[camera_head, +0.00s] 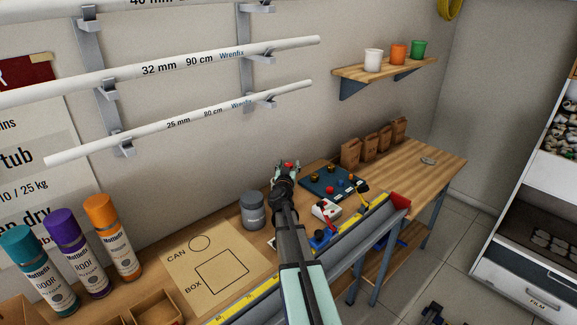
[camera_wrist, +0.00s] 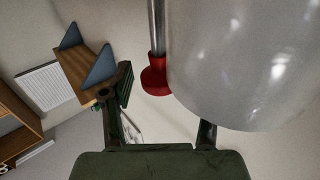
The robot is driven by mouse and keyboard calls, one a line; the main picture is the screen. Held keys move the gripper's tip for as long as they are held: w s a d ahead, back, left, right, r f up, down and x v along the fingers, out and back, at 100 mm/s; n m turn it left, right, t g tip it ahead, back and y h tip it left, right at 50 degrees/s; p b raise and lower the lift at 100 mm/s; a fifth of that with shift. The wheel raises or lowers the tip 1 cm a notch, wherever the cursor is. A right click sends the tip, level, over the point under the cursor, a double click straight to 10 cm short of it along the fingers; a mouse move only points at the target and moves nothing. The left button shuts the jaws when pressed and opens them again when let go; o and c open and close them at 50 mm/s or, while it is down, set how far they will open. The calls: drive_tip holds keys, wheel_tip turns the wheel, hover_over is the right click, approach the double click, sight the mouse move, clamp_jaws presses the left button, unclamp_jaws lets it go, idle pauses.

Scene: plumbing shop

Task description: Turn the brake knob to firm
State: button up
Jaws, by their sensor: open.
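My gripper (camera_head: 287,167) is over the back of the workbench, at the left edge of a dark blue board (camera_head: 318,190) with several small knobs and parts. Red shows at its fingertips. In the wrist view my gripper (camera_wrist: 165,110) has its fingers apart. A metal rod with a red flared end (camera_wrist: 156,80) shows beyond them, and a large pale, shiny rounded body (camera_wrist: 245,65) hides part of the right finger. I cannot tell which part is the brake knob or how it is set; my arm hides part of the bench.
A grey trough with a yellow scale (camera_head: 345,229) runs along the front edge. A red and white device (camera_head: 326,209) stands behind it. A grey can (camera_head: 252,210) stands left of my arm. Paper bags (camera_head: 350,152) line the back wall; the bench's right end is mostly clear.

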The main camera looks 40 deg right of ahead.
drive_tip(key=shift+w, duration=0.1)
drive_tip(key=c, duration=1.1)
drive_tip(key=shift+c, duration=0.2)
drive_tip(key=shift+d+f+b, duration=0.1)
drive_tip(key=shift+b, duration=0.3)
